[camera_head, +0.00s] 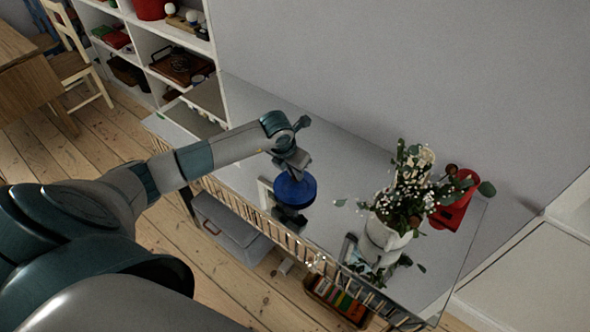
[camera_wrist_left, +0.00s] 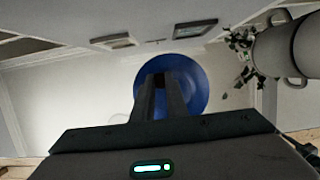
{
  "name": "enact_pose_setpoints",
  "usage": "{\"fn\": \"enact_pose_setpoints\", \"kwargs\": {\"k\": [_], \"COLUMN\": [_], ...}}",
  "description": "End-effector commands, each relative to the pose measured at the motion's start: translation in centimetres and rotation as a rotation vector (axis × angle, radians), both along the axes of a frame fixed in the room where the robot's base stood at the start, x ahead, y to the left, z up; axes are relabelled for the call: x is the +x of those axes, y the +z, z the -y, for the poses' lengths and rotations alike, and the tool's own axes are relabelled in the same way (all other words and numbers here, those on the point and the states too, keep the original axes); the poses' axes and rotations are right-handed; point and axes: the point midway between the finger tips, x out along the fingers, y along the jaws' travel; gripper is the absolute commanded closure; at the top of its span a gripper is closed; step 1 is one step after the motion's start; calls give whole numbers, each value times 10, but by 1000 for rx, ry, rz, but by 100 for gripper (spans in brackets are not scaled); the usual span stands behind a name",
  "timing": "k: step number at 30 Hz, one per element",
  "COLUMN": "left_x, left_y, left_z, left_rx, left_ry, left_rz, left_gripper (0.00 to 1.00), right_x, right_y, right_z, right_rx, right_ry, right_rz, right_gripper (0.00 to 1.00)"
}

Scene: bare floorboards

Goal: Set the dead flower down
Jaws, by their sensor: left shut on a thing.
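My left gripper (camera_head: 292,163) is above a round blue dish (camera_head: 296,190) on the shiny, reflecting tabletop. In the left wrist view the two dark fingers (camera_wrist_left: 165,92) are close together, in front of the blue dish (camera_wrist_left: 196,82). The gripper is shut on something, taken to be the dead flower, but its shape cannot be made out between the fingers. I cannot tell whether it touches the dish. A white vase (camera_head: 385,237) with green leaves and white flowers stands to the right; the vase also shows in the left wrist view (camera_wrist_left: 285,48). My right gripper is not in view.
A red object (camera_head: 455,205) stands behind the vase, near the wall. The shiny tabletop (camera_head: 350,165) is clear between the dish and the wall. White shelves (camera_head: 150,45) stand at the back left. A box of books (camera_head: 338,300) lies below the table's front edge.

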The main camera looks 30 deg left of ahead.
Motion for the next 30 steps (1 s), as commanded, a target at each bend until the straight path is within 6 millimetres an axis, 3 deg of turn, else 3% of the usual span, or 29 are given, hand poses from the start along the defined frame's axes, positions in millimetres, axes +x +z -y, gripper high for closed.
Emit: {"fn": "enact_pose_setpoints", "kwargs": {"k": [8, 9, 10, 23, 30], "left_x": [0, 0, 0, -1, -7], "left_y": [-7, -7, -7, -3, 18], "left_z": [0, 0, 0, 0, -2], "left_rx": [1, 1, 1, 0, 2], "left_ry": [0, 0, 0, 0, 0], "left_rz": [0, 0, 0, 2, 4], "left_gripper": [100, 85, 78, 78, 78], "right_x": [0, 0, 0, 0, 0], "right_y": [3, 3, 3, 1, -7], "right_z": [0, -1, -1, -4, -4], "right_rx": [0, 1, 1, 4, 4], "right_ry": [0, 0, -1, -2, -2], "right_rz": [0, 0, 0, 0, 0], "right_gripper": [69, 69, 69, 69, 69]}}
